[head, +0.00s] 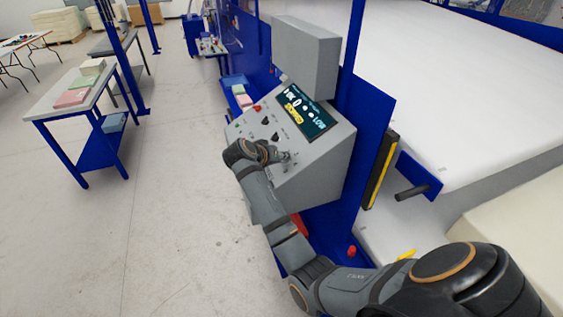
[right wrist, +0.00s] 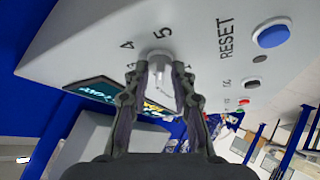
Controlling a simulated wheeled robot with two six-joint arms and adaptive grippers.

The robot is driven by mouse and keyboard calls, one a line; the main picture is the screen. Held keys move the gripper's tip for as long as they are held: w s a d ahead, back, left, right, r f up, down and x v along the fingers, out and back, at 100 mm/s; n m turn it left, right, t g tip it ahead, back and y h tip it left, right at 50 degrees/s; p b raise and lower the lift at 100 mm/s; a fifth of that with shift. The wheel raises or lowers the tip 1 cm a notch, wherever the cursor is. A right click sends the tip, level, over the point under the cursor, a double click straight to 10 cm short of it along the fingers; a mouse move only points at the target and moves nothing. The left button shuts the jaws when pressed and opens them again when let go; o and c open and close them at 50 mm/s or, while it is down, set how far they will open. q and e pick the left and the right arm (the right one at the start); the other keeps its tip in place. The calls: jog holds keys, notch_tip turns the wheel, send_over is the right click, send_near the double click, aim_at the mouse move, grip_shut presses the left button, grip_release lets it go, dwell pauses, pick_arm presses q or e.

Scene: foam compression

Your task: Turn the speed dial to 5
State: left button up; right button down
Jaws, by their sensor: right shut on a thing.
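The speed dial (right wrist: 160,72) is a pale, round knob on the sloped grey control panel (right wrist: 210,40). In the right wrist view, printed numbers 4 and 5 stand beside it; its pointer setting cannot be made out. My right gripper (right wrist: 160,76) is shut on the dial, one finger on each side. In the head view, my right gripper (head: 286,157) is at the lower part of the panel (head: 310,170), and the dial is mostly hidden there. My left gripper is not in view.
A lit display (head: 305,112) sits on the panel above my gripper. A blue button (right wrist: 272,36) marked RESET and a red button (right wrist: 243,101) are on the same panel. A large white foam block (head: 460,80) lies to the right.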

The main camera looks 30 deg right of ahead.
aim_at(280, 168)
jog(key=shift+r+m, duration=0.1)
jog(key=shift+m, duration=0.3)
jog(key=c, duration=1.4)
grip_release()
jog(key=shift+a, duration=0.1)
jog(key=shift+c, duration=0.2)
jog(key=shift+r, duration=0.1)
notch_tip(280, 168, up, 10)
